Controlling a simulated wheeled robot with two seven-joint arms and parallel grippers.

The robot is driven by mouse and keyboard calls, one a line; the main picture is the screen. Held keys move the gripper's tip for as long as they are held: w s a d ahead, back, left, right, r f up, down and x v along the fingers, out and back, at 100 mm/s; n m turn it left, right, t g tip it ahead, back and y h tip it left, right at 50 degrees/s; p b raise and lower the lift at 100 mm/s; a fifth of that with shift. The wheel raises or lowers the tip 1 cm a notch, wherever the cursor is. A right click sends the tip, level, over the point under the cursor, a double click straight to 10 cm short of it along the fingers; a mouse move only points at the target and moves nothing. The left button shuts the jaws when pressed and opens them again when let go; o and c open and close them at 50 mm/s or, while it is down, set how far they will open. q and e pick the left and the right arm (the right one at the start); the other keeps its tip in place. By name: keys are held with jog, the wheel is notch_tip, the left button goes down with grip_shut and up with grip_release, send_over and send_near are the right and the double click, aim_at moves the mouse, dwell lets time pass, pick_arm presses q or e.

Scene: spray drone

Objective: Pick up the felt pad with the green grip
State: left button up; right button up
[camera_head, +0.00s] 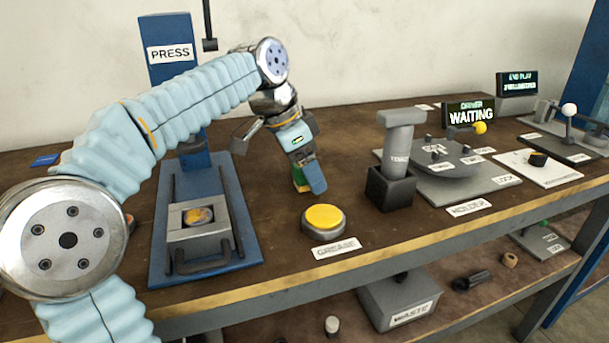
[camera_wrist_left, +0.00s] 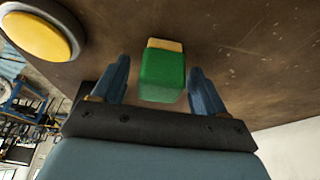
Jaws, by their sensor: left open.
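The felt pad with the green grip (camera_head: 298,184) stands on the brown bench top, left of the round yellow button, partly hidden behind my left gripper. In the left wrist view its green grip (camera_wrist_left: 162,74) is nearest me and the tan felt is at the far end, against the bench. My left gripper (camera_head: 307,180) points down at it from above. In the left wrist view the two blue fingers (camera_wrist_left: 160,84) are open, one on each side of the green grip, with a gap on both sides. My right gripper does not show.
A blue press (camera_head: 247,235) stands to the left, a dark holder (camera_head: 390,188) with a grey tool to the right. Bench behind the pad is clear.

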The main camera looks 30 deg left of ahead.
pick_arm(q)
jog(key=shift+f, duration=0.1)
jog(key=c, duration=1.2)
jog(key=shift+o, duration=0.2)
jog(key=shift+r, duration=0.55)
notch_tip(320, 180, up, 3)
jog(key=shift+s+d+f+p, duration=0.1)
jog(key=shift+d+p, duration=0.05)
jog(key=shift+p, duration=0.35)
jog(key=s+d+r, duration=0.6)
jog(key=s+r, duration=0.3)
jog(key=s, duration=0.3)
jog(key=shift+d, duration=0.2)
